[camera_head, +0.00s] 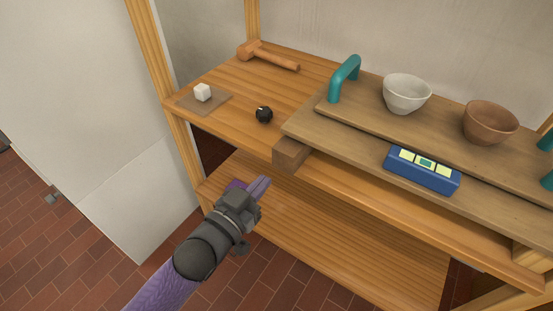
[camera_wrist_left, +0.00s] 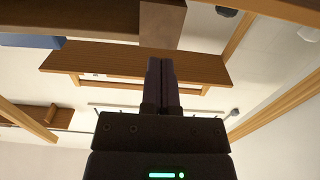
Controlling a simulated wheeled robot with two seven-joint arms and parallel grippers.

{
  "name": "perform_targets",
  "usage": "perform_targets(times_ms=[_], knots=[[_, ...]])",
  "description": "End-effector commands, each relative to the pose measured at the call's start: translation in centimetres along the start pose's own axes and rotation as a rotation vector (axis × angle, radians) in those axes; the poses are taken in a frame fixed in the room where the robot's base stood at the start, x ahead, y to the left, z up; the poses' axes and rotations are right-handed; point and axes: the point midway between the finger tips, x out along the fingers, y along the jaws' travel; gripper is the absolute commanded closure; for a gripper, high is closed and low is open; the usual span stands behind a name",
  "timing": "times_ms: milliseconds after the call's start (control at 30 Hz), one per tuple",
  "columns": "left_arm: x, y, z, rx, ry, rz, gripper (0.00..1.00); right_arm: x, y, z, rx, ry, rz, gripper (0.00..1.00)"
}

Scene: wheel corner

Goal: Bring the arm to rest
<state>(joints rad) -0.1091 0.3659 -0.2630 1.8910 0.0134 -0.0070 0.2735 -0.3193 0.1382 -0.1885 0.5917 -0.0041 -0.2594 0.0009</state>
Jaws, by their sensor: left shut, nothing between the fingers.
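My left arm comes in from the lower left in the head view. Its gripper (camera_head: 262,185) is shut and empty, in front of the wooden workbench (camera_head: 215,80). In that view it overlaps the lower shelf (camera_head: 330,240) and lies just below the wooden block (camera_head: 290,154) at the board's front corner. In the left wrist view the two fingers (camera_wrist_left: 161,75) lie together with nothing between them. My right gripper is not in view.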

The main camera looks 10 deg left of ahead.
Motion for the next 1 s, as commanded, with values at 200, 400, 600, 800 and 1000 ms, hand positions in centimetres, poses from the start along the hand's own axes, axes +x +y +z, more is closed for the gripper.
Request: perform_targets(times_ms=[200,400,600,800,1000], knots=[[-2.4,0.0,-0.1,0.000,-0.002,0.000,1.00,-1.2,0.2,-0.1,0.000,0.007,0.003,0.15],[-2.7,0.0,0.0,0.000,0.000,0.000,1.00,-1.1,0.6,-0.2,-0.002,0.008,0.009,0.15],[-2.6,0.0,0.1,0.000,-0.001,0.000,1.00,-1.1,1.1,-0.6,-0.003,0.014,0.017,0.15],[-4.2,-1.4,7.0,0.002,-0.207,-0.065,1.00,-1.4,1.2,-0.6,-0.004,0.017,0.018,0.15],[-15.9,-1.9,24.4,0.001,-0.811,-0.172,1.00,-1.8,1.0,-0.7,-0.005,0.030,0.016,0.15]])
